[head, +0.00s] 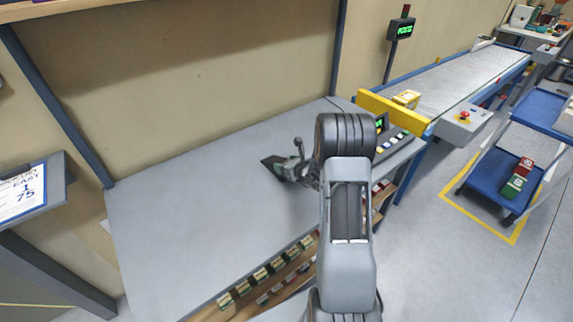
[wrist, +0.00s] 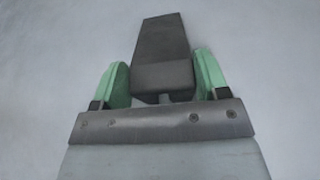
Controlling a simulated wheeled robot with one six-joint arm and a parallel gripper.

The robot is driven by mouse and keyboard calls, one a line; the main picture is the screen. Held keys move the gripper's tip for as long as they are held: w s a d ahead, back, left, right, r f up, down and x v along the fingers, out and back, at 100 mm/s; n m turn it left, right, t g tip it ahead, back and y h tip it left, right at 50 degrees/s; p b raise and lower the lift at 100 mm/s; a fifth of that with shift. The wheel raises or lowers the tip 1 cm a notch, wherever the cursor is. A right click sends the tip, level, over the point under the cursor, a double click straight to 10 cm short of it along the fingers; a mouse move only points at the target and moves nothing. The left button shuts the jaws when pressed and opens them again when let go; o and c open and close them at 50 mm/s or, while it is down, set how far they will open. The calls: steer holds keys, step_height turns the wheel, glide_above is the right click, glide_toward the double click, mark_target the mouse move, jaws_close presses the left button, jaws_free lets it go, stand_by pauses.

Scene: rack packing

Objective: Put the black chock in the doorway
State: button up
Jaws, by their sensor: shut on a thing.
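The black chock (wrist: 163,38) is a dark wedge between the two green fingers of my gripper (wrist: 163,78) in the wrist view. Its thick end is at the fingers and its flat part points away from them. My gripper is shut on it. In the head view the chock (head: 271,164) shows as a dark shape just left of my gripper (head: 288,168), over the far right part of the grey worktop. I cannot tell whether it touches the worktop. I cannot make out a doorway in either view.
The grey worktop (head: 185,215) is clear on the left and middle. Shelves with several small boxes (head: 265,272) run under its front edge. A control panel (head: 393,137) and a yellow-ended conveyor (head: 450,85) are at the right. A blue cart (head: 497,178) stands beyond.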

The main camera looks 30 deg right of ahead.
steer(key=shift+f, duration=0.1)
steer(key=o, duration=1.3)
steer(key=shift+c, duration=0.2)
